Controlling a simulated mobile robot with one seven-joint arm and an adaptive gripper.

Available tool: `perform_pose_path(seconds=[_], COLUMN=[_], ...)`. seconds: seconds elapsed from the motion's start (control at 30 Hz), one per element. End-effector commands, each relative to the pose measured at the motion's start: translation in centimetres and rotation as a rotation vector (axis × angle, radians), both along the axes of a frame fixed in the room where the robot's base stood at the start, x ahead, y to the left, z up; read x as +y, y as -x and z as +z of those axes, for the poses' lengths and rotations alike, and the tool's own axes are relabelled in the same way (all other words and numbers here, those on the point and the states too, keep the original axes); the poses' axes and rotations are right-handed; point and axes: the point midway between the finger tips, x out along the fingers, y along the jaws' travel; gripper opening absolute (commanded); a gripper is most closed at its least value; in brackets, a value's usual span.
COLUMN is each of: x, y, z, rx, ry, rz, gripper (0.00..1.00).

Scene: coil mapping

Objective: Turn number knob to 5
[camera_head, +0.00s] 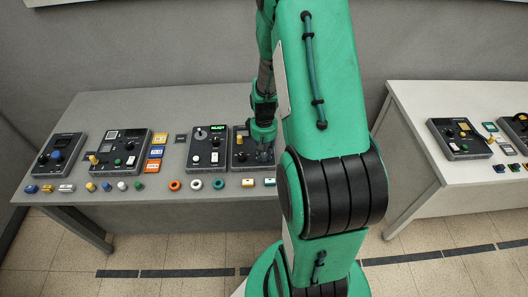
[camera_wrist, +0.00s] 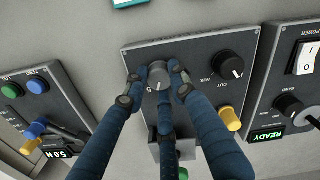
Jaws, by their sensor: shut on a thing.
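The number knob (camera_wrist: 158,74) is a grey round knob on a dark control panel (camera_wrist: 205,57) in the wrist view. A "5" shows at its lower left side, upside-down or tilted. My gripper (camera_wrist: 156,84) has blue fingers with dark tips closed around the knob from both sides, with a third finger below it. The fingers hide part of the knob's rim. I cannot tell exactly where the knob points. In the head view my gripper (camera_head: 263,140) is down over the panel (camera_head: 239,158) on the grey table, and the knob is hidden there.
The same panel carries a black knob (camera_wrist: 228,65) and a yellow knob (camera_wrist: 229,118) to the right. Neighbouring panels stand close by, one with a green READY display (camera_wrist: 267,135). Coloured pieces line the grey table's front edge (camera_head: 130,200). A white table (camera_head: 410,115) stands at the right.

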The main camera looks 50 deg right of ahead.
Motion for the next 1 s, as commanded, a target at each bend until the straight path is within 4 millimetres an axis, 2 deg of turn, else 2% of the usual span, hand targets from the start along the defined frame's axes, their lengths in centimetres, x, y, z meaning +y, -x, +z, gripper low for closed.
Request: perform_pose_path(seconds=[0.4, 0.97, 1.0], x=[0.0, -0.03, -0.03], y=[-0.01, -0.03, -0.03], z=[0.08, 0.02, 0.02], rx=[0.0, -0.001, -0.001], ry=[0.0, 0.0, 0.0], rz=[-0.26, -0.307, -0.307], gripper=[0.0, 0.0, 0.31])
